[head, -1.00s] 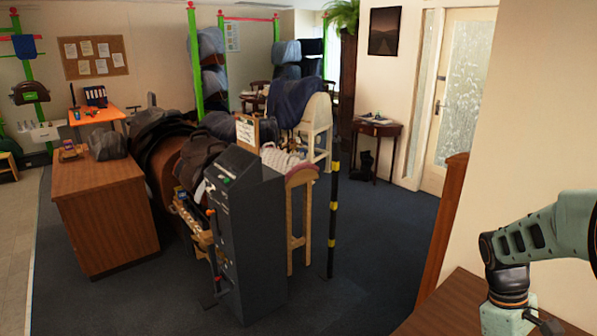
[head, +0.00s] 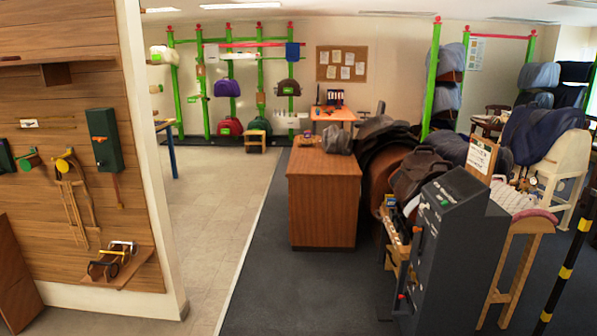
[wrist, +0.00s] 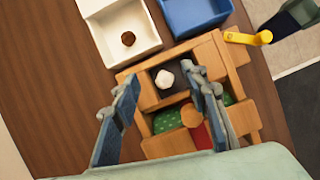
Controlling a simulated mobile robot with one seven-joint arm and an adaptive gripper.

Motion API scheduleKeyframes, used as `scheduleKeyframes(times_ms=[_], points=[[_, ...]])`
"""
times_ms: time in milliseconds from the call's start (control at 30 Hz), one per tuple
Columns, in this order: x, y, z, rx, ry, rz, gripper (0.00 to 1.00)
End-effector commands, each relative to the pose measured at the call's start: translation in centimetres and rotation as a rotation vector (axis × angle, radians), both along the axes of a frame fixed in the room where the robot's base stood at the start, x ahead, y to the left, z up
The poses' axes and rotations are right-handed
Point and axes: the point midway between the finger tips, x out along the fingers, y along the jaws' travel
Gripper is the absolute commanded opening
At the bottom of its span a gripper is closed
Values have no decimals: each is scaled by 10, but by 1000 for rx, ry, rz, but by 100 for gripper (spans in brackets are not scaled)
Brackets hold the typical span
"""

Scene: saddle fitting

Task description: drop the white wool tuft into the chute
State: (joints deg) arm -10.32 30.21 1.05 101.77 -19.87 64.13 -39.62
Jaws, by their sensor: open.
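The white wool tuft (wrist: 164,79) shows in the wrist view as a small round white lump in a dark square opening of a light wooden frame (wrist: 207,52). My gripper (wrist: 164,84) is open, with one blue-grey finger on each side of the tuft in the picture. No contact between fingers and tuft shows, and I cannot tell the height between them. I cannot make out for sure which part is the chute. My gripper and arm are not in the head view.
A yellow handle-like piece (wrist: 248,37) is at right. The head view shows a grey cabinet (head: 456,255), a wooden counter (head: 323,205) and open floor.

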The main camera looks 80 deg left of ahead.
Motion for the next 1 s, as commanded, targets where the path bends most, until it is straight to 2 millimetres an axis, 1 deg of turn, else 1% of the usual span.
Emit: scheduleKeyframes(times_ms=[167, 400, 500, 600, 733, 1000], points=[[6, 10, 25, 2, -5, 2, 41], [15, 27, 72, 2, -5, 2, 41], [18, 33, 88, 1, -4, 1, 41], [20, 37, 100, 1, -3, 1, 41], [21, 40, 107, 0, -1, 0, 41], [21, 40, 109, 1, 0, 1, 41]])
